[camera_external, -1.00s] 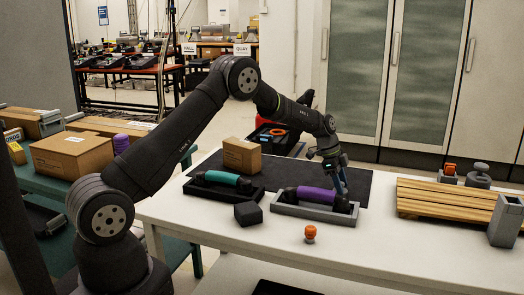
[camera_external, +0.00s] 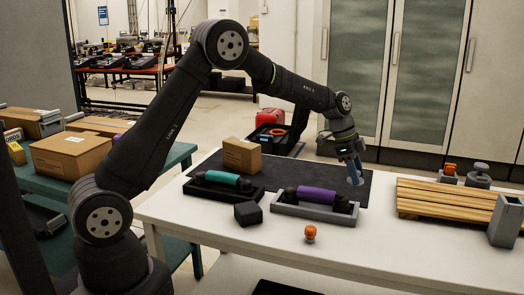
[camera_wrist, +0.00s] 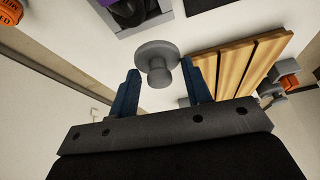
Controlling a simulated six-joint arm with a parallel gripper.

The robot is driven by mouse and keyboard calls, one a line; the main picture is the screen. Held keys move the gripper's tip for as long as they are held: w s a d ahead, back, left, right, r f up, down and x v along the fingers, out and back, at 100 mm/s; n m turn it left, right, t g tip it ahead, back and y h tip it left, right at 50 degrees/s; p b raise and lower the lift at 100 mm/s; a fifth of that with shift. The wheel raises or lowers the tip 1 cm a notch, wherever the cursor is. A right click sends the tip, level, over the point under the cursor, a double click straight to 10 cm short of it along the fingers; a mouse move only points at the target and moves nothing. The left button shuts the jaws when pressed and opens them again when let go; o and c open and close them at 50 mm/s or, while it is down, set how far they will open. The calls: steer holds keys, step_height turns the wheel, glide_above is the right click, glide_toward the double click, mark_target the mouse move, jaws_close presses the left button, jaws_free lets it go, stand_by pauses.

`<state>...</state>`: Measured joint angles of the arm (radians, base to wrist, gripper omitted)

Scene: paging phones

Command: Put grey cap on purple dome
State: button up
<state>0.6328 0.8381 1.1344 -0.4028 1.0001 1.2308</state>
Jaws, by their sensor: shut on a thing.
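My gripper (camera_external: 352,172) is above the dark mat, behind the right end of the grey tray. In the wrist view, its blue fingers (camera_wrist: 160,72) are on either side of a grey cap (camera_wrist: 155,50), a round disc with a short stem, and are shut on it. The cap also shows small at the fingertips in the external view (camera_external: 354,182). A purple rounded thing (camera_external: 117,138) on the teal table at left is partly behind my arm. A purple-bodied handset (camera_external: 317,195) with black ends lies in the grey tray (camera_external: 300,211). I cannot tell which is the purple dome.
A teal handset (camera_external: 221,177) lies in a black tray, with a cardboard box (camera_external: 242,156) behind it. A black block (camera_external: 247,214) and an orange-topped piece (camera_external: 310,234) stand in front. A wooden slatted board (camera_external: 440,201) and another grey knobbed piece (camera_external: 479,176) are at right.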

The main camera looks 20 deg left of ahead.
steer(key=w+a+r+n+t+y, duration=0.1)
steer(key=w+a+r+n, duration=0.25)
steer(key=a, duration=1.05)
steer(key=w+a+r+n+t, duration=0.1)
steer(key=w+a+r+n, duration=0.3)
steer(key=a, duration=0.9)
steer(key=w+a+r+n+t+y, duration=0.1)
steer(key=w+a+r+n+t, duration=0.3)
steer(key=a, duration=1)
steer(key=s+a+r+n+y, duration=0.1)
steer(key=s+a+r+n, duration=0.2)
steer(key=a, duration=0.8)
steer(key=s+a+n+g+y, duration=0.1)
steer(key=s+a+n, duration=0.2)
steer(key=s+a, duration=0.55)
steer(key=s+a+r+n+y, duration=0.1)
steer(key=a+r+n, duration=0.15)
steer(key=a, duration=1.15)
glide_above(123, 134)
steer(key=s, duration=0.1)
steer(key=shift+n, duration=0.4)
steer(key=f, duration=0.7)
steer(key=shift+s+d+f, duration=0.1)
steer(key=shift+s+d, duration=0.1)
steer(key=shift+d, duration=0.1)
steer(key=shift+a+f, duration=0.3)
steer(key=shift+a, duration=0.05)
steer(key=shift+f, duration=1.85)
